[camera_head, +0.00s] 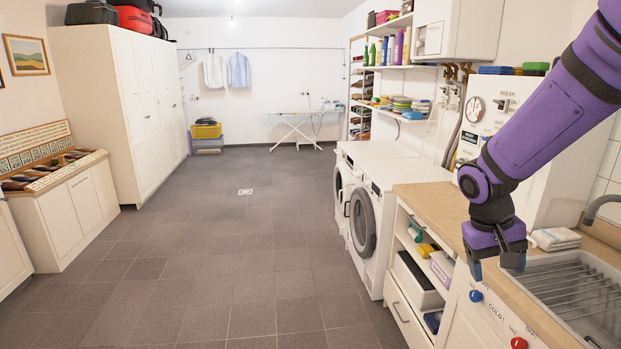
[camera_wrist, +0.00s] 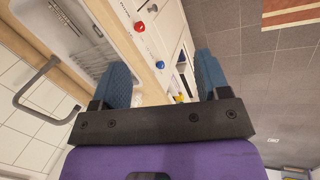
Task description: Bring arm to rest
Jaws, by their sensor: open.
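My purple arm (camera_head: 545,115) reaches in from the upper right of the head view and bends down at the wrist. My gripper (camera_head: 497,268) hangs above the front edge of the wooden counter (camera_head: 440,210), just left of the sink. In the wrist view my gripper (camera_wrist: 165,82) shows two blue fingers spread apart with nothing between them. Beyond the fingers are the counter edge and the cabinet front.
The sink (camera_head: 575,290) with its rack and the tap (camera_head: 603,207) are close to the right. Two washing machines (camera_head: 368,222) and an open shelf (camera_head: 420,255) stand left of the gripper. The tiled floor (camera_head: 230,240) is clear. A shoe cabinet (camera_head: 75,215) is at left.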

